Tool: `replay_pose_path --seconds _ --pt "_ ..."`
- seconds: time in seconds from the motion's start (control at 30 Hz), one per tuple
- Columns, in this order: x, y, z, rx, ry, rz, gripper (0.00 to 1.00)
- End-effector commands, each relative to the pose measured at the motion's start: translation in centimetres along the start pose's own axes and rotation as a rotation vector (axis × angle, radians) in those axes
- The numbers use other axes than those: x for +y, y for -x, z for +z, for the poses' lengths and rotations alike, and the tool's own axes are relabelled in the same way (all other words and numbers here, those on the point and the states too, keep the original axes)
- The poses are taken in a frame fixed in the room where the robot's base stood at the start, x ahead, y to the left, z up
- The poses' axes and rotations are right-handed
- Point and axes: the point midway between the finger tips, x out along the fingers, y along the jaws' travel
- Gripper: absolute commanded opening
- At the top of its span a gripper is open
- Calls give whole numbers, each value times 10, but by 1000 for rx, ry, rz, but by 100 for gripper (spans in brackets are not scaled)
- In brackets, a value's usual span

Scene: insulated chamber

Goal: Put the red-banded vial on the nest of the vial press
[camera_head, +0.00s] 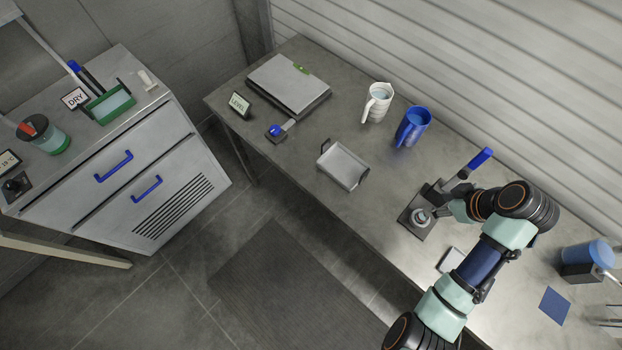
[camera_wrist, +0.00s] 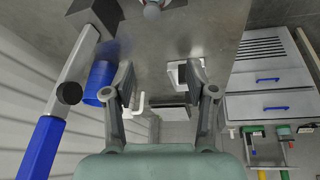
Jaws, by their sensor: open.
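The vial press (camera_head: 412,229) stands on the bench, with its blue-handled lever (camera_head: 481,158) raised toward the back wall. In the wrist view the lever's blue handle (camera_wrist: 40,148) is at the left. A small round object with a reddish band, seemingly the red-banded vial (camera_wrist: 152,9), is cut off by the top edge of the wrist view, beside the press's dark part (camera_wrist: 95,12). It seems to be at the nest, but its seating cannot be seen. My gripper (camera_wrist: 160,82) is open, with nothing between its fingers, and apart from the vial.
A blue mug (camera_head: 411,127), a white jug (camera_head: 376,103) and a shallow tray (camera_head: 343,165) stand left of the press. A flat grey device (camera_head: 288,84) is farther left. A blue-topped container (camera_head: 586,255) and a blue square (camera_head: 555,305) are at right.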

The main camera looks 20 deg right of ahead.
Motion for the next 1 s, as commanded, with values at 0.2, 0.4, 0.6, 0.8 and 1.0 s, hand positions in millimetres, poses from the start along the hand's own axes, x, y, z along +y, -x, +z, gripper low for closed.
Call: replay_pose_path --seconds 0.2,0.4,0.6,0.8,1.0 --pt "-160 2 -177 240 -64 217 57" --pt "-302 71 -239 593 -188 192 57" --pt "-339 101 -244 707 -243 142 57" --pt "-338 101 -245 706 -244 143 57" --pt "-338 100 -245 705 -243 143 57"
